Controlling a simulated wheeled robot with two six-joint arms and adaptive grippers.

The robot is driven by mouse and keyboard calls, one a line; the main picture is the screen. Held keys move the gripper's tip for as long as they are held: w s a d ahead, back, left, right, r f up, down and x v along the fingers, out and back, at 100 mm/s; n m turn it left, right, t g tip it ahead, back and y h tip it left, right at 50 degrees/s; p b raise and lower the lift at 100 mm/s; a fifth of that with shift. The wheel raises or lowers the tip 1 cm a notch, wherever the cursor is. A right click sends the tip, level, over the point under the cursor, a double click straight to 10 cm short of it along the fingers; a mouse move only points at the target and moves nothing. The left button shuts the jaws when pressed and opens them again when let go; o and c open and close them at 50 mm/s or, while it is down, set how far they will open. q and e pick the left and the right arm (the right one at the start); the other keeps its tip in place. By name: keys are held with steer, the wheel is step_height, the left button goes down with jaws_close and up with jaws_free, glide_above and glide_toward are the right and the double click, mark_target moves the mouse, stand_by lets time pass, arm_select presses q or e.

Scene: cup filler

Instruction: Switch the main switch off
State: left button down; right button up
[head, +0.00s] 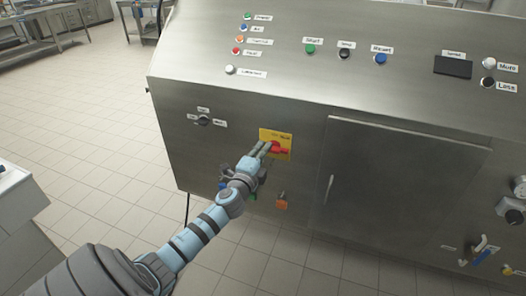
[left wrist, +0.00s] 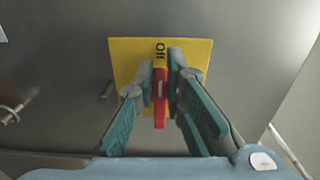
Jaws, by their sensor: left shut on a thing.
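The main switch is a red handle (head: 277,148) on a yellow plate (head: 289,137) on the front of the steel machine. In the left wrist view, the red handle (left wrist: 160,98) stands lengthwise in the picture, its top end just below the word "Off" on the yellow plate (left wrist: 125,60). My left gripper (head: 266,147) is at the switch, shut on the red handle, with its fingers (left wrist: 161,88) on either side of it. The fingers cover part of the plate and its other lettering. My right gripper is not in view.
A black selector knob (head: 203,120) is left of the switch, and an orange-tagged part (head: 281,204) is below it. A cabinet door with a handle (head: 329,188) is to the right. Buttons line the sloped panel above.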

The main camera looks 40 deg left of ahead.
arm_select(q)
steer(key=shift+f, duration=0.15)
steer(key=c, duration=1.7)
jaws_free()
steer(key=shift+o, duration=0.2)
steer(key=v, duration=1.2)
steer(key=shift+d, duration=0.1)
